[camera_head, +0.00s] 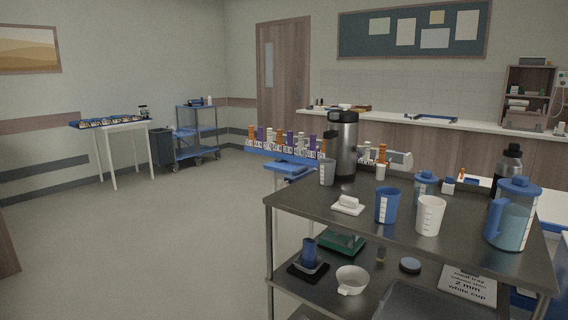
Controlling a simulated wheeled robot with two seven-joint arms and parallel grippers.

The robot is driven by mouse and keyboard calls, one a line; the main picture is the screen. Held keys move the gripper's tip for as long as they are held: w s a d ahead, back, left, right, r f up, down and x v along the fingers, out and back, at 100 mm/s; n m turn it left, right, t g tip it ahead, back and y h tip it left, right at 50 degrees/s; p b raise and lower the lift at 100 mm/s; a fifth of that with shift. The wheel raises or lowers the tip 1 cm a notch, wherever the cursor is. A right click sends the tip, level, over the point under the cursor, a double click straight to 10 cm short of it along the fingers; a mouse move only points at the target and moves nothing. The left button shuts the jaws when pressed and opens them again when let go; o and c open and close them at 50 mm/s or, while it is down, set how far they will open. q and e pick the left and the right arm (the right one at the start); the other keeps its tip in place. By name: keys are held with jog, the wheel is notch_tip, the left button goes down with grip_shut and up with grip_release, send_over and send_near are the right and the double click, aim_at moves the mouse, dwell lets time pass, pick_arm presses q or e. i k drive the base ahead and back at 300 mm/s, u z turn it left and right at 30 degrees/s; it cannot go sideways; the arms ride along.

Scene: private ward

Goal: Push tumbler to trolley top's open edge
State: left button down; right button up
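The dark trolley top (310,203) spans the right half of the head view. Several tumbler-like vessels stand upright on it. A grey tumbler (327,174) is near the far left corner, a blue tumbler (387,207) near the middle, and a white marked cup (430,216) to its right. I cannot tell which one is the task's tumbler. The near long edge of the top shows no raised rail. Neither of my grippers is in view.
A steel flask (343,148), a small white block on a dish (347,204), a blue-lidded pitcher (512,216), a smaller blue-lidded jug (425,187) and a dark bottle (508,173) share the top. A white bowl (352,280) is on the lower shelf. Open floor (150,245) lies left.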

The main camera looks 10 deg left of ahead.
aim_at(325, 166)
jog(key=u, duration=0.95)
jog(key=i, duration=4.65)
jog(key=z, duration=3.45)
